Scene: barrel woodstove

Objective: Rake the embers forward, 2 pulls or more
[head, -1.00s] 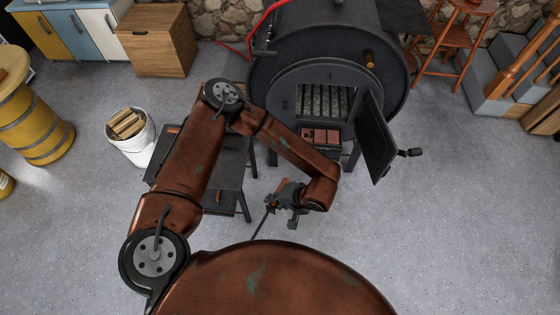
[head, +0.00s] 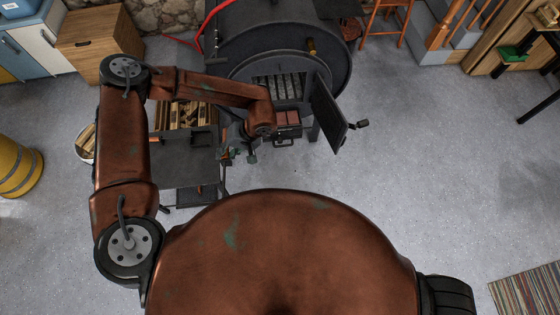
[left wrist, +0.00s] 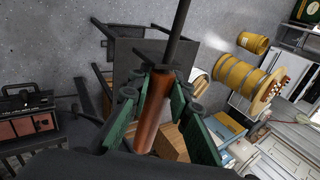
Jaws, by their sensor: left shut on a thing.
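The black barrel stove (head: 225,50) stands at the top middle of the head view, with its door (head: 328,112) swung open to the right. Dark grate bars (head: 278,86) show in the opening; I cannot make out glowing embers. My left gripper (head: 236,156) is low in front of the stove, left of the opening and outside it. In the left wrist view it is shut on the brown handle (left wrist: 154,112) of a tool with a dark metal rod (left wrist: 179,35). The tool's far end is out of that view. My right gripper is not in view.
A white bucket (head: 84,152) is partly hidden by my arm.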

